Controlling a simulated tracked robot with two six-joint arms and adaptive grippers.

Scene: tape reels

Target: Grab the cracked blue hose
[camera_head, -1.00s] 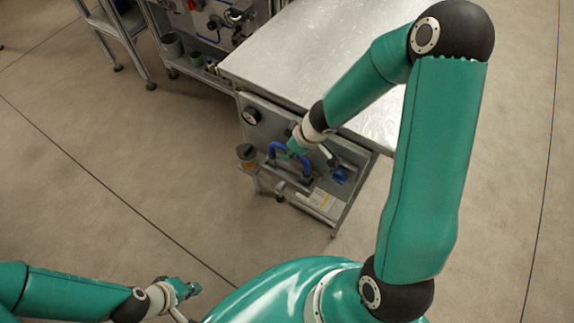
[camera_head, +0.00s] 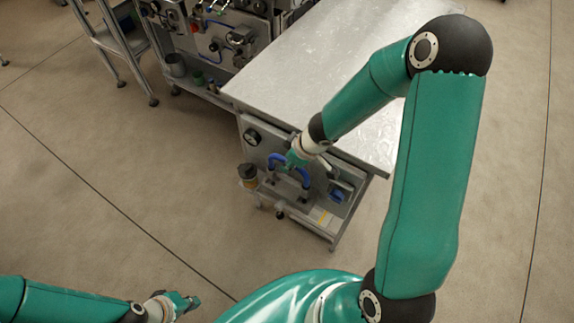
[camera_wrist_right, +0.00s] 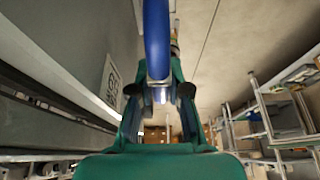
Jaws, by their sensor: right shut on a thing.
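The blue hose (camera_head: 279,158) shows as a short arch at the front panel of the metal bench. My right gripper (camera_head: 296,160) is shut on it near the top of the arch and hides part of it. In the right wrist view the hose (camera_wrist_right: 157,40) runs down the upper middle to between the fingertips of my right gripper (camera_wrist_right: 159,92). No crack can be made out, and I cannot tell whether the hose ends are still attached. My left gripper (camera_head: 188,302) is low at the left over the floor, away from the hose; its jaws are too small to read.
The bench top (camera_head: 300,65) is bare and shiny. A blue-handled part (camera_head: 337,195) is close on the right. Floor to the left is clear.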

